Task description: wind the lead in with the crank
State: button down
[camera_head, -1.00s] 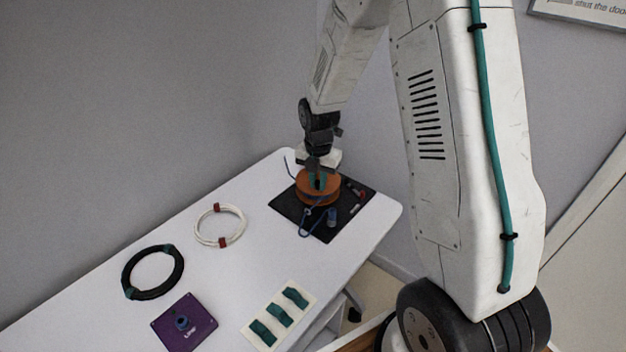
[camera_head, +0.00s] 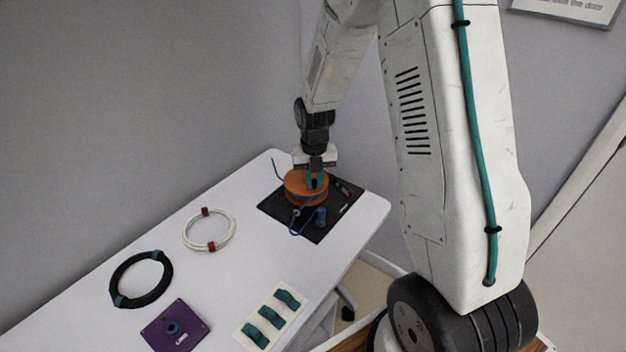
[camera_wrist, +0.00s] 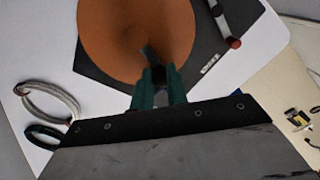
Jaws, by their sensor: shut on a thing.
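An orange reel (camera_head: 296,192) sits on a dark mat (camera_head: 272,207) at the far end of the white table. It fills the upper left of the wrist view (camera_wrist: 110,35). My gripper (camera_head: 317,181) points down over the reel, with teal fingers. In the wrist view its fingertips (camera_wrist: 158,78) are shut on the dark crank (camera_wrist: 147,54) on the reel's top; the fingers hide part of it. The blue lead (camera_head: 292,231) runs from the reel's front in a loop over the mat. A blue cylinder (camera_head: 320,216) stands by the loop.
A black-and-red tool (camera_head: 345,190) lies on the mat right of the reel. Nearer on the table (camera_head: 75,318) are a white coil (camera_head: 187,236), a black coil (camera_head: 113,285), a purple plate (camera_head: 192,336) and a pale card (camera_head: 243,338) with teal strips. A wall stands behind.

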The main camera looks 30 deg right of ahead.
jog(key=c, duration=1.4)
grip_release()
jog(key=shift+r, duration=3.95)
